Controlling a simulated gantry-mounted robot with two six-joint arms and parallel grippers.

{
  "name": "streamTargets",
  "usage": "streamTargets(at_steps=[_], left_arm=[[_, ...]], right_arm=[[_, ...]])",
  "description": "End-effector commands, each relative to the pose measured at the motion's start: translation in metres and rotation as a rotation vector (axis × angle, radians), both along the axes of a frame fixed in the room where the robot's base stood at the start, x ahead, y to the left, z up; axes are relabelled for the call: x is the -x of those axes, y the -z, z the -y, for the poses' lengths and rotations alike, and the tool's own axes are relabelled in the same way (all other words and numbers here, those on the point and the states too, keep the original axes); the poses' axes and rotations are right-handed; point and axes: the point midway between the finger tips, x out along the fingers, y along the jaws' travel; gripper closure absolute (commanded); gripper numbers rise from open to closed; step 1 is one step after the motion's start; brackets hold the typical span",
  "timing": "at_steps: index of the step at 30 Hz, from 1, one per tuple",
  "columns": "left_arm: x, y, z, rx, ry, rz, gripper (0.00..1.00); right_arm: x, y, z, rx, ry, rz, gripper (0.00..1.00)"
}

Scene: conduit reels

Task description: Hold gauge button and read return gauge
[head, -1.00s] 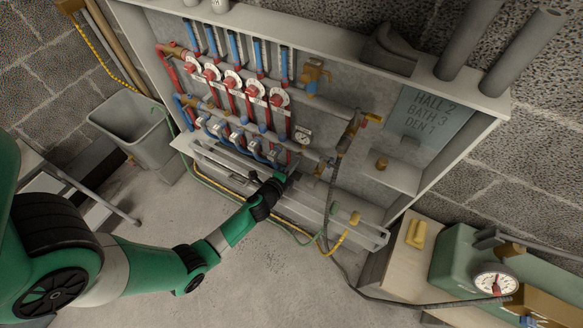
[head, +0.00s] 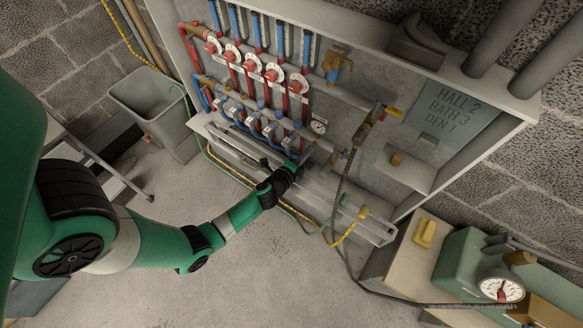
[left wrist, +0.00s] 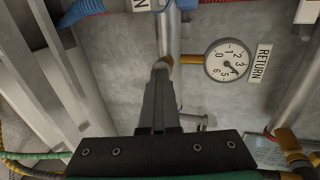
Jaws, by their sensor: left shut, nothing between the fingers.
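The return gauge (left wrist: 227,60) is a round white dial with a RETURN label beside it in the left wrist view. Its dark needle seems to point to the lower right, near the 4; the exact reading is too small to tell. Contact cannot be told. It also shows in the head view (head: 298,166). I cannot identify a gauge button. My right gripper is out of view.
The cabinet holds red and blue manifold pipes (head: 255,75). A dark hose (head: 335,205) hangs from a brass valve. A grey bin (head: 155,105) stands at left. A green pump with its own dial (head: 501,288) stands lower right.

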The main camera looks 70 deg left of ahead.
Motion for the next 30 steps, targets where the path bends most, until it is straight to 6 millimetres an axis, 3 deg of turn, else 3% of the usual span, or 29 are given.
streamTargets(at_steps=[3,6,15,30], left_arm=[[0.012,0.002,0.014,0.001,0.007,-0.001,1.0],[0.032,-0.009,0.029,0.001,0.009,-0.005,1.0],[0.078,-0.024,0.065,0.002,0.01,-0.004,1.0],[0.088,-0.029,0.071,0.001,0.006,-0.002,1.0]], right_arm=[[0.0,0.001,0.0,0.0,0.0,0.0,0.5],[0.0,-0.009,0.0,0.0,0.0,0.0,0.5],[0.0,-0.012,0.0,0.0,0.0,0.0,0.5],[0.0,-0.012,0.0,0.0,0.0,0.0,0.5]])
